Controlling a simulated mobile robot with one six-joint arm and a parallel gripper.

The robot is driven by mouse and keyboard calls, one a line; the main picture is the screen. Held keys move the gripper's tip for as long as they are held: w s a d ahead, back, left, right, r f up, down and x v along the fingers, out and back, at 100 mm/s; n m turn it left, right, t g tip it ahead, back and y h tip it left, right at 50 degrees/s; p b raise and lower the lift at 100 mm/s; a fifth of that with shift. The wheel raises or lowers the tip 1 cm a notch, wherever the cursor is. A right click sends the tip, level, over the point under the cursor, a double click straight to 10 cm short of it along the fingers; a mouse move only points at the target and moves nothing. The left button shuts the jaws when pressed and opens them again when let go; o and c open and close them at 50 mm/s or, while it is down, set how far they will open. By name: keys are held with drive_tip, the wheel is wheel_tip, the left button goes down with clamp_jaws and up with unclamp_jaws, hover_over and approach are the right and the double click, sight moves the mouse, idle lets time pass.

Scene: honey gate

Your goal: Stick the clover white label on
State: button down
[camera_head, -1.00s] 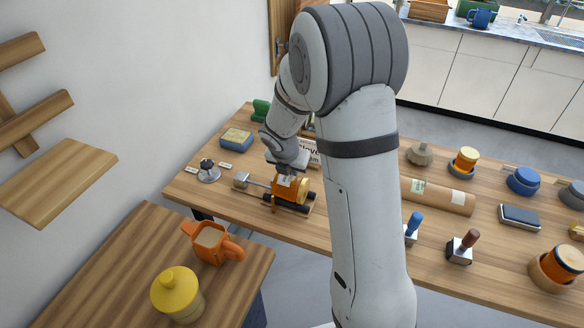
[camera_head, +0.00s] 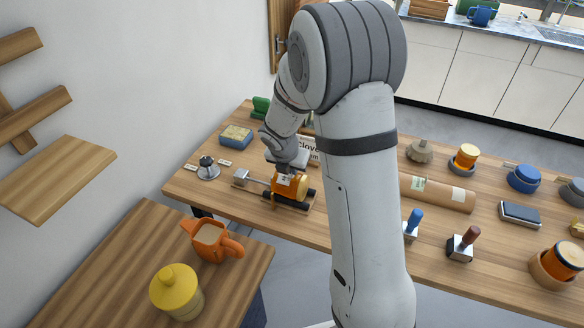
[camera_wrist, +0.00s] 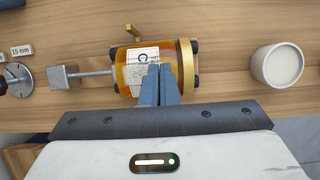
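An amber honey jar with a golden lid (camera_head: 291,187) lies on its side on a roller stand (camera_head: 293,203). In the wrist view the jar (camera_wrist: 125,75) has its lid (camera_wrist: 187,68) to the right. A white label (camera_wrist: 143,58) with a "C" and a drawing lies against the jar's upper side; its lower right part is hidden by my fingers. My gripper (camera_wrist: 158,77) is over the label, its two blue-grey fingers close together. The fingertips appear to be at the label; I cannot tell whether they touch it. In the head view my gripper (camera_head: 287,172) is above the jar.
A metal rod with a block (camera_wrist: 65,76) reaches the jar's left end. A white cup (camera_wrist: 277,66) stands right of the stand. A partly hidden sign reading "Clove" (camera_head: 308,146) stands behind. A cardboard tube (camera_head: 438,193) and stamps (camera_head: 461,245) occupy the table's right.

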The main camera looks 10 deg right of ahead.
idle(0.4)
drive_tip(key=c, duration=1.6)
unclamp_jaws()
drive_tip(key=v, duration=0.7)
drive_tip(key=shift+s+r+p, duration=0.15)
drive_tip(key=shift+r+p, duration=0.15)
drive_tip(key=shift+p, duration=0.1)
drive_tip(key=s+r+m+y, duration=0.1)
drive_tip(key=s+r+m, duration=0.2)
drive_tip(key=s+m, duration=0.5)
drive_tip(key=s+r+m+y, duration=0.1)
drive_tip(key=s+r+m, duration=0.3)
drive_tip(key=s+m, duration=0.4)
drive_tip(key=s+d+r+m, duration=0.1)
drive_tip(key=s+r+m, duration=0.2)
drive_tip(key=s+m, duration=0.5)
drive_tip(key=shift+s+r+m+y, duration=0.1)
drive_tip(key=shift+s+m+y, duration=0.1)
drive_tip(key=shift+m, duration=1.1)
drive_tip(key=shift+s+r+m+y, duration=0.1)
drive_tip(key=shift+m+y, duration=0.1)
drive_tip(key=shift+m, duration=1.1)
